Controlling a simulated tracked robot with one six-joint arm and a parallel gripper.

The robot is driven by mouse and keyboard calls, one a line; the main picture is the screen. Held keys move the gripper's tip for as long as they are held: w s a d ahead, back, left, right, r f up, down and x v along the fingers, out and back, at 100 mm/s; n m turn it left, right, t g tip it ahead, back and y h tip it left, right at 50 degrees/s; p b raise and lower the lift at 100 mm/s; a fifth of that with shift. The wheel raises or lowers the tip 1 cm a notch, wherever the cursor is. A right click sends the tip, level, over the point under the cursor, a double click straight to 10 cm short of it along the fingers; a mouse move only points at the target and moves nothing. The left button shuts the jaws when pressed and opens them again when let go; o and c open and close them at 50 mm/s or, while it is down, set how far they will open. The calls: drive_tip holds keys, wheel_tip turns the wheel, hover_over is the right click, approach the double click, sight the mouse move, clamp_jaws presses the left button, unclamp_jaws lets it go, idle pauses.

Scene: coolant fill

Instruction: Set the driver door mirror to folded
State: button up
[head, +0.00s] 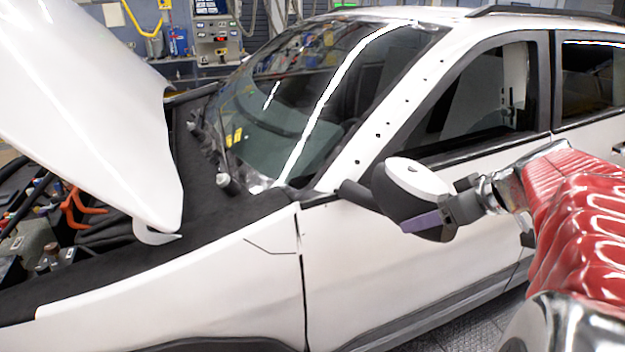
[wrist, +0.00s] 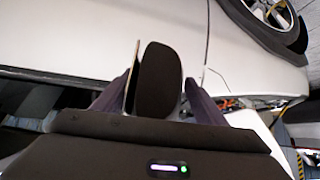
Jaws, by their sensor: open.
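The driver door mirror (head: 415,178) has a white cap and a dark lower shell. It stands out from the white door on a dark stem near the foot of the windscreen pillar. My gripper (head: 428,218) is at the mirror's outer end, with one purple-grey finger along its lower side. In the wrist view the dark mirror housing (wrist: 158,82) lies between the two spread fingers of my open gripper (wrist: 157,88). A thin pale edge shows on the housing's left side. I cannot tell whether either finger touches it.
The white front door (head: 400,275) lies just behind the mirror. The raised white hood (head: 85,105) stands at the left over the open engine bay. A front wheel (wrist: 275,20) shows at the wrist view's upper right. Wall equipment (head: 217,40) stands far back.

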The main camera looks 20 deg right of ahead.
drive_tip(key=shift+c, duration=0.4)
drive_tip(key=c, duration=1.4)
